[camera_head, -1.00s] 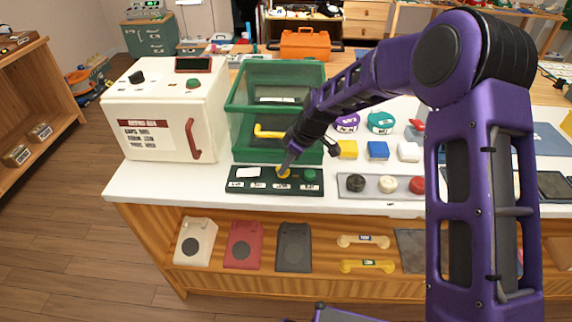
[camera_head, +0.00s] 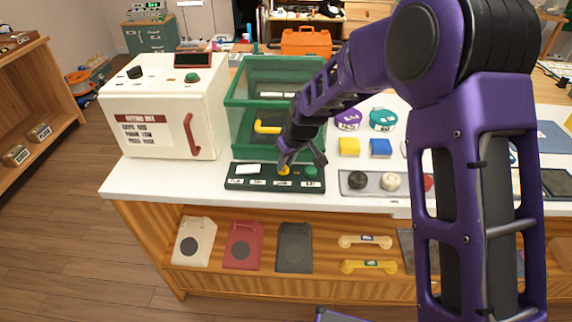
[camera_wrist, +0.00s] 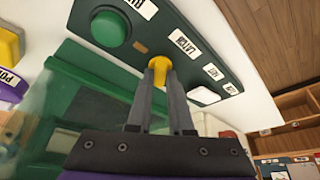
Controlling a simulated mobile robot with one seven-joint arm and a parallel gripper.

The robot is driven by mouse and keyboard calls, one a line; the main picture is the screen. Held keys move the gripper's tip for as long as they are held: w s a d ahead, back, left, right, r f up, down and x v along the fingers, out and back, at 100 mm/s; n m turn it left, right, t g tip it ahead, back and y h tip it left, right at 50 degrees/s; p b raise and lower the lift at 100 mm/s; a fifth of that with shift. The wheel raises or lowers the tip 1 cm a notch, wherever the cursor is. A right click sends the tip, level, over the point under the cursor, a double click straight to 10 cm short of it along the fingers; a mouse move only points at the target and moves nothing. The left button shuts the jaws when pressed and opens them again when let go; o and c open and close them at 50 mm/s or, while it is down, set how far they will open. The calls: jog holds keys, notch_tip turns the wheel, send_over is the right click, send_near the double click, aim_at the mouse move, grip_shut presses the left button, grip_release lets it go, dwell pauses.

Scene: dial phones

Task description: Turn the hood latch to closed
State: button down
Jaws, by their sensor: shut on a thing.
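A dark green panel (camera_head: 240,183) lies flat on the white counter in front of the green clear-sided hood (camera_head: 232,118). A small yellow latch knob (camera_head: 284,171) sits on the panel, with a green round button (camera_head: 310,172) beside it. My gripper (camera_head: 285,165) points down at the knob. In the wrist view, its two grey fingers (camera_wrist: 159,75) are shut on the yellow knob (camera_wrist: 158,62), which shows at their tips.
A cream cabinet (camera_head: 160,112) with a red handle stands left of the hood. A grey tray (camera_head: 349,189) with round knobs lies right of the panel. Yellow (camera_head: 349,146) and blue (camera_head: 380,147) blocks stand behind it. My arm covers part of the counter at right.

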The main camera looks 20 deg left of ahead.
jog(key=m, duration=0.2)
jog(key=m+t+h, duration=0.1)
jog(key=m, duration=0.1)
jog(key=m+h, duration=0.1)
jog(key=m, duration=0.1)
jog(key=shift+s+a+r+t, duration=0.1)
jog(key=shift+s+a+t, duration=0.05)
jog(key=shift+a+t, duration=0.15)
jog(key=shift+a+m+h+p, duration=0.15)
jog(key=shift+m+h+p, duration=0.75)
jog(key=shift+m, duration=2.1)
jog(key=shift+h+b, duration=0.3)
jog(key=shift+b, duration=0.05)
jog(key=c, duration=0.7)
grip_release()
jog(key=shift+o, duration=0.2)
jog(key=p+v, duration=0.1)
jog(key=v, duration=1.6)
